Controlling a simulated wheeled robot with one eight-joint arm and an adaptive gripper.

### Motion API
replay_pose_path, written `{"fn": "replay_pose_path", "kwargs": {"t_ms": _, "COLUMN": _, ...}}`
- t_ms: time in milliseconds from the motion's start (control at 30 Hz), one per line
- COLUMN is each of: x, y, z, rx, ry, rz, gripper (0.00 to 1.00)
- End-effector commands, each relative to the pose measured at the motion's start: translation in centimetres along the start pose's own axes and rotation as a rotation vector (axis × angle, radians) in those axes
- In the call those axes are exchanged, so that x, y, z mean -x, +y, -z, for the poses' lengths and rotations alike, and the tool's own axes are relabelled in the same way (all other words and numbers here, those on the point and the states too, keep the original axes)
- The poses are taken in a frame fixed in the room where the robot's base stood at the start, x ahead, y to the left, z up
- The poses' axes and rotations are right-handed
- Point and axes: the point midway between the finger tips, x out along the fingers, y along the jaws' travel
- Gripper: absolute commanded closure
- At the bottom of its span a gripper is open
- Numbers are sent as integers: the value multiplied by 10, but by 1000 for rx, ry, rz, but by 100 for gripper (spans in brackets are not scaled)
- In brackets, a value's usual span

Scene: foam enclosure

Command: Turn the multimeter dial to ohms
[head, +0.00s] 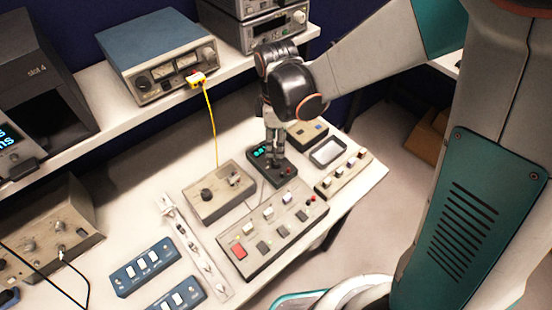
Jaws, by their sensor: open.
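The multimeter (287,173) is a small dark box with a lit cyan display (259,152), lying on the bench right of centre. My gripper (273,163) points down over the multimeter, with its fingertips at or just above the top face. The fingers look open with little gap between them, and I see nothing held. Red jacks show at the multimeter's right end.
A beige box with a black knob (218,193) stands left of the multimeter. A long switch panel (272,229) lies in front, a smaller one (344,174) to the right, and a grey tray (327,152) behind that. A shelf (130,112) with instruments runs above. A yellow cable (212,125) hangs left.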

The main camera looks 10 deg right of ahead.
Motion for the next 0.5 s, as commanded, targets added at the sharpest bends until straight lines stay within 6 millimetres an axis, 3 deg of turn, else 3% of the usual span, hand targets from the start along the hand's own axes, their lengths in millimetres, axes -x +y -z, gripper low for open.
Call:
{"fn": "replay_pose_path", "kwargs": {"t_ms": 33, "x": -14, "y": 0, "z": 0, "rx": 0, "ry": 0, "rz": 0, "gripper": 56}}
{"fn": "replay_pose_path", "kwargs": {"t_ms": 200, "x": -42, "y": 0, "z": 0, "rx": -1, "ry": 0, "rz": 0, "gripper": 56}}
{"fn": "replay_pose_path", "kwargs": {"t_ms": 500, "x": -77, "y": 0, "z": 0, "rx": -1, "ry": 0, "rz": 0, "gripper": 56}}
